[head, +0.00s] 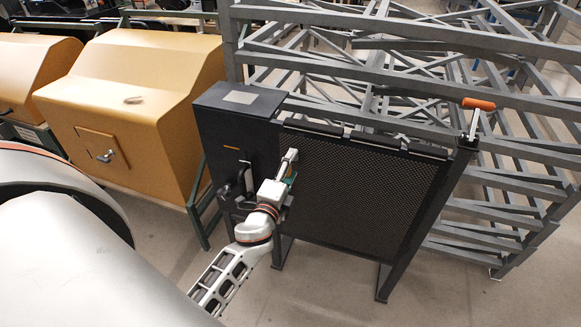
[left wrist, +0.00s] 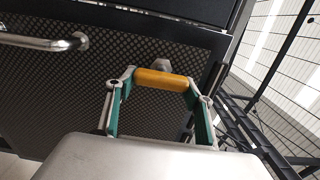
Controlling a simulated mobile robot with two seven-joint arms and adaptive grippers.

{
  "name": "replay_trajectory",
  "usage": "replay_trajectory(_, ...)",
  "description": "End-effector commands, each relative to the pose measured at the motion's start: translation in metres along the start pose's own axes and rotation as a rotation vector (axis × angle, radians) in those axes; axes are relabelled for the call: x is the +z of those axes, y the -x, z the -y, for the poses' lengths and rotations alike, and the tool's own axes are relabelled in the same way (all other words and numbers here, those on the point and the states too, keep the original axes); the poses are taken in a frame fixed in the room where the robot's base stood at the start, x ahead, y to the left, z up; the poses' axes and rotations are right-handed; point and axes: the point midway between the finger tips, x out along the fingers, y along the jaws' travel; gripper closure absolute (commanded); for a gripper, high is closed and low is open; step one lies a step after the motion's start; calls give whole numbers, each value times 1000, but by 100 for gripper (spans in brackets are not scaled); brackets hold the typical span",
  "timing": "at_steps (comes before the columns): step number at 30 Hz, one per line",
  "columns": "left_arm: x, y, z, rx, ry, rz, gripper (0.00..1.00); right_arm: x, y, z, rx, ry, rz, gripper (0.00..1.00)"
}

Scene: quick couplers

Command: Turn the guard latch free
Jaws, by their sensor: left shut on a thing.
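My left gripper (head: 289,178) is in front of the left edge of the dark mesh guard panel (head: 360,190), beside the dark cabinet. In the left wrist view its two green-padded fingers (left wrist: 161,90) are shut on the ends of a yellow-orange latch handle (left wrist: 162,79). A small grey mount (left wrist: 161,64) shows just behind this handle, against the mesh. In the head view the held handle is mostly hidden by the gripper. Another orange-handled lever (head: 478,104) stands on the panel's upper right post. My right gripper is not in view.
A dark cabinet (head: 237,130) adjoins the panel on the left. Yellow machine housings (head: 135,110) stand farther left. Grey steel racks (head: 420,70) are close behind and to the right. A metal tube handle (left wrist: 40,42) is on the mesh. Floor in front is clear.

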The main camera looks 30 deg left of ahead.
Motion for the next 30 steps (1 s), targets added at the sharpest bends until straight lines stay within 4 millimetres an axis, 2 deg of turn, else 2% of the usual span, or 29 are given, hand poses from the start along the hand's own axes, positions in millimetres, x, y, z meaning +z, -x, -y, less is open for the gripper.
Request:
replay_trajectory(5,0,0,0,-1,-5,-1,70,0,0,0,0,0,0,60)
replay_trajectory(6,0,0,0,-1,-5,-1,43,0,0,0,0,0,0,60)
replay_trajectory(8,0,0,0,-1,-4,-1,31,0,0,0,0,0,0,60)
replay_trajectory(20,0,5,0,1,-1,0,31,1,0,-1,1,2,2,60)
replay_trajectory(30,0,55,-1,2,-1,1,31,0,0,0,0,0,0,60)
